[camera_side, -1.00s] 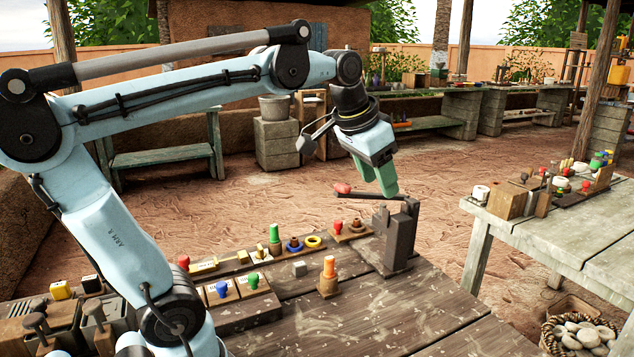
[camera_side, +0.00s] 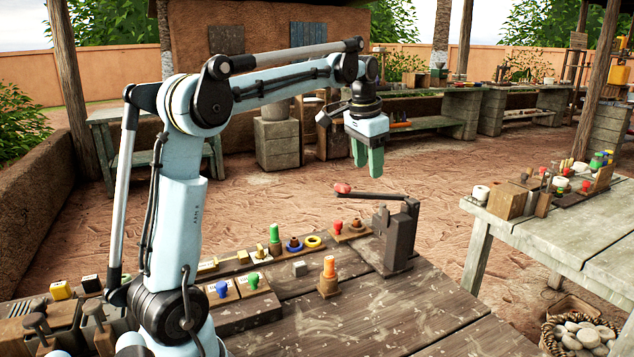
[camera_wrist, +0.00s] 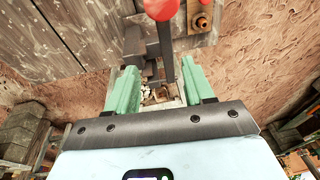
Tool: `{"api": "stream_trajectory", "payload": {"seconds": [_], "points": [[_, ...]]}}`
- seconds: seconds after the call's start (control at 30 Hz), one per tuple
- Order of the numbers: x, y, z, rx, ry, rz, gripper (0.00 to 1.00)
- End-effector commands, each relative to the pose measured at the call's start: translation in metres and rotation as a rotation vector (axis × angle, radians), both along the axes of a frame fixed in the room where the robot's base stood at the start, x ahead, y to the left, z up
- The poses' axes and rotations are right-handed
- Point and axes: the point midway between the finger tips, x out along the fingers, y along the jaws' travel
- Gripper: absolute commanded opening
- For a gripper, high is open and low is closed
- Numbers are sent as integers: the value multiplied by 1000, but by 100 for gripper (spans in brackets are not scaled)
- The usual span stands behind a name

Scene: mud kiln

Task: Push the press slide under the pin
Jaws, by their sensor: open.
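The dark metal press (camera_side: 398,240) stands at the far right corner of the wooden table. Its lever (camera_side: 372,195) reaches left and ends in a red knob (camera_side: 342,188). In the wrist view the lever (camera_wrist: 166,45) and the red knob (camera_wrist: 160,8) lie just beyond my fingers, with the press body (camera_wrist: 134,42) beside them. I cannot clearly pick out the slide or the pin in either view. My gripper (camera_side: 368,172) hangs above the lever, pointing down, and is apart from it. Its green fingers are spread, with nothing held between them in the wrist view (camera_wrist: 158,75).
A small board with a red knob and a brown peg (camera_side: 349,230) sits left of the press. The table's front right (camera_side: 420,310) is bare. Another table (camera_side: 560,225) stands at the right.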

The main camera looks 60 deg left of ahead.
Motion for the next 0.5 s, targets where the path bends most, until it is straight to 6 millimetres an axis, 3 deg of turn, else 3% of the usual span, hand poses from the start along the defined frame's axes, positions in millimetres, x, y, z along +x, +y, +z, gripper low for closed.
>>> {"api": "stream_trajectory", "payload": {"seconds": [0.1, 0.3, 0.5], "points": [[9, 41, -20, -17, 57, 7, 53], [10, 95, -56, -54, 138, 6, 53], [5, 124, -80, -81, 180, 1, 53]]}}
